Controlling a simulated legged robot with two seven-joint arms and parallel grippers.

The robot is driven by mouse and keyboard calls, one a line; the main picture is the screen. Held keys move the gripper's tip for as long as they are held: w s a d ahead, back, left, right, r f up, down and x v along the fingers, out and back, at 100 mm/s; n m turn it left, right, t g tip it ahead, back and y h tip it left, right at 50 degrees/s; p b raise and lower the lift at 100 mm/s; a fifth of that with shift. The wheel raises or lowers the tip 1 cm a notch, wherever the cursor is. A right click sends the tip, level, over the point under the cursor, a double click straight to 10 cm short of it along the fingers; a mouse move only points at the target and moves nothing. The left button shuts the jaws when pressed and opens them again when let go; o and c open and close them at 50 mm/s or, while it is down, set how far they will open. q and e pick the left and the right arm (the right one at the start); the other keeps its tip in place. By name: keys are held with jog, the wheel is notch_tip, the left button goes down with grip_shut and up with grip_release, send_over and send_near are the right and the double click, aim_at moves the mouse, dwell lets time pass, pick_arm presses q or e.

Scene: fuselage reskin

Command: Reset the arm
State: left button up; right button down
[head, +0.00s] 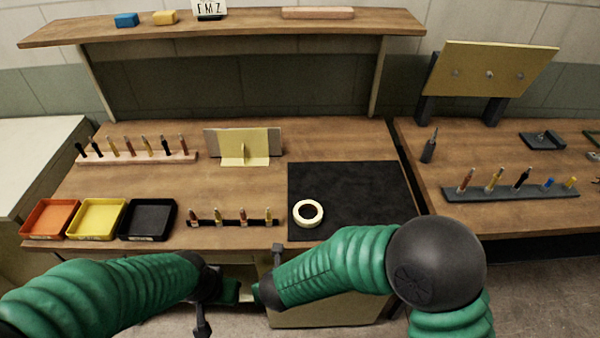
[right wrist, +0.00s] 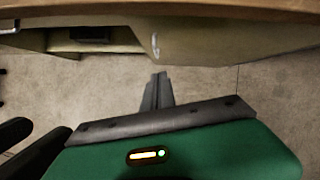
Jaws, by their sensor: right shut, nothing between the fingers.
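My right arm reaches in from the right in the head view and bends left. Its gripper (right wrist: 157,90) shows in the right wrist view with both grey fingers together and nothing between them, over the bare floor. My left arm comes in from the left in the head view. Its gripper (head: 231,291) is low, in front of the workbench's front edge, close to the right arm's end. Its fingers are too small and hidden to read. Both hands are below the level of the benchtop (head: 240,200), apart from the things on it.
A black mat (head: 350,185) carries a cream tape roll (head: 308,213). Orange (head: 48,218), yellow (head: 96,218) and black (head: 148,218) trays stand at left. Racks of tools line the bench. A second table (head: 500,215) stands at right. Floor (right wrist: 215,85) shows below.

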jog(key=w+d+r+n+t+y, duration=0.1)
jog(key=w+d+r+n, duration=0.45)
jog(key=n, duration=0.45)
jog(key=s+d+r+n+g+h, duration=0.1)
jog(key=s+d+n, duration=0.5)
jog(key=d+n, duration=0.5)
jog(key=s+d+r+n+g+h, duration=0.1)
jog(key=s+d+n+g, duration=0.1)
jog(key=s+d+n, duration=0.4)
jog(key=d+n, duration=0.4)
jog(key=d, duration=0.1)
jog(key=shift+s+d+r+n, duration=0.2)
jog(key=shift+d+n, duration=0.1)
jog(key=shift+n, duration=0.1)
jog(key=shift+d, duration=0.35)
jog(key=shift+a, duration=0.2)
